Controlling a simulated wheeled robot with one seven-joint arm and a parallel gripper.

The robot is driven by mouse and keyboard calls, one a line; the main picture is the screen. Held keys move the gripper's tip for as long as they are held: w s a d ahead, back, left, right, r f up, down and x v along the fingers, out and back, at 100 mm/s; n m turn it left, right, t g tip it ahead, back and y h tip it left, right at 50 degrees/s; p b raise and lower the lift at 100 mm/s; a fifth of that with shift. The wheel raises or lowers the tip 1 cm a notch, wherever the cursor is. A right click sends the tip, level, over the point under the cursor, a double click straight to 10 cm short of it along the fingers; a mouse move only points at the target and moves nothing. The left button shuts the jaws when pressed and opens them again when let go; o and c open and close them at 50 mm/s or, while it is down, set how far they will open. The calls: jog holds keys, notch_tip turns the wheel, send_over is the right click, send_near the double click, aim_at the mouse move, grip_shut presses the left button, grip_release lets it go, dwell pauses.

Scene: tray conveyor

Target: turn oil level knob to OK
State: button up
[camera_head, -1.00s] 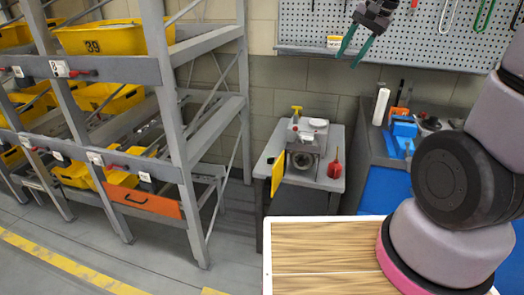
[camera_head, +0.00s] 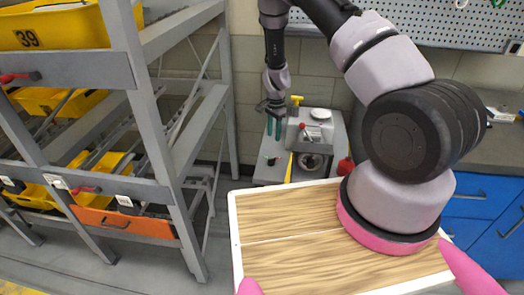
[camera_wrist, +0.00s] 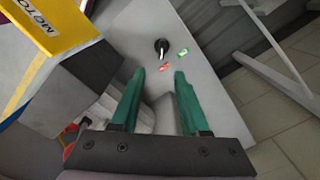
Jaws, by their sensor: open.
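The oil level knob (camera_wrist: 161,46) is small and black with a pale pointer mark, on a flat grey surface in the wrist view. A green label (camera_wrist: 183,52) and a red label (camera_wrist: 165,67) lie close to it, their text too small to read. The pointer appears to face down in the picture, nearer the red label. My gripper (camera_wrist: 159,75) is open, its two green fingers apart and empty, with the knob ahead of the fingertips. In the head view my gripper (camera_head: 273,130) hangs over the left part of the small grey table.
A grey machine (camera_head: 312,130) with a yellow plate stands on the grey table (camera_head: 268,172), close beside my gripper. A grey rack (camera_head: 150,110) with yellow bins is at left. A red oil can (camera_head: 345,166) stands right of the machine. Blue drawers (camera_head: 470,205) are at right.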

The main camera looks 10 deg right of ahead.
aim_at(272, 161)
jog(key=f, duration=1.3)
jog(key=shift+w+a, duration=0.2)
jog(key=shift+w, duration=0.1)
grip_shut()
